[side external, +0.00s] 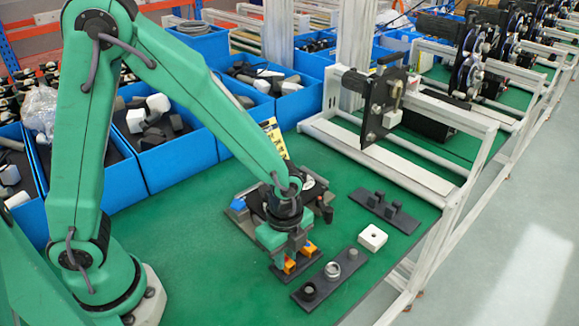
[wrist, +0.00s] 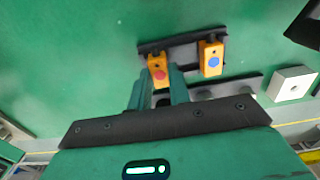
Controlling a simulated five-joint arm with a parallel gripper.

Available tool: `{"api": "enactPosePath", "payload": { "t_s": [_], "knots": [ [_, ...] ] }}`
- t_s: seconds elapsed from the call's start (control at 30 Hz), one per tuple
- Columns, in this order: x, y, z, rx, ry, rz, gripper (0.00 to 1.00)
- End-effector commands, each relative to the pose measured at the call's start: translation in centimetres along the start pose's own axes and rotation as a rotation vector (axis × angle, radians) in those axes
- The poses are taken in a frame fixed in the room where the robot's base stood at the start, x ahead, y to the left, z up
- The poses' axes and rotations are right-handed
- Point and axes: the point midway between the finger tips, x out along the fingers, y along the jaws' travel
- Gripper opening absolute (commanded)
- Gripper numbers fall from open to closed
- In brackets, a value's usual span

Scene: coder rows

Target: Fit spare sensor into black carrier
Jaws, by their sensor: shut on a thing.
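A black carrier (side external: 294,270) lies on the green bench below my gripper; its bar also shows in the wrist view (wrist: 182,40). An orange sensor with a red mark (wrist: 158,70) is at the carrier's left end in the wrist view. My gripper (wrist: 162,82) points down and is shut on this sensor; the fingers cover its lower part. I cannot tell whether it is fully seated. A second orange sensor with a blue mark (wrist: 210,58) stands at the carrier's right end, apart from my fingers. In the side view, orange shows below my gripper (side external: 286,256).
A dark plate with a ring and a knob (side external: 318,284) lies beside the carrier. A white block with a hole (side external: 372,237) and a dark bracket with pegs (side external: 386,211) are further right. A cluttered fixture (side external: 240,216) sits behind my gripper. Blue bins (side external: 180,160) line the back.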

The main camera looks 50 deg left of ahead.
Motion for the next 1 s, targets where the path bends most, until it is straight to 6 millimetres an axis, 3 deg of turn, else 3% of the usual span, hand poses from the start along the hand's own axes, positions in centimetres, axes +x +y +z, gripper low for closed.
{"api": "enactPosePath", "payload": {
  "t_s": [0.7, 1.0],
  "knots": [
    [-4.0, 0.0, 0.0, 0.000, 0.001, -0.002, 0.00],
    [-4.5, 0.0, 0.0, 0.000, -0.001, 0.001, 0.00]
  ]
}}
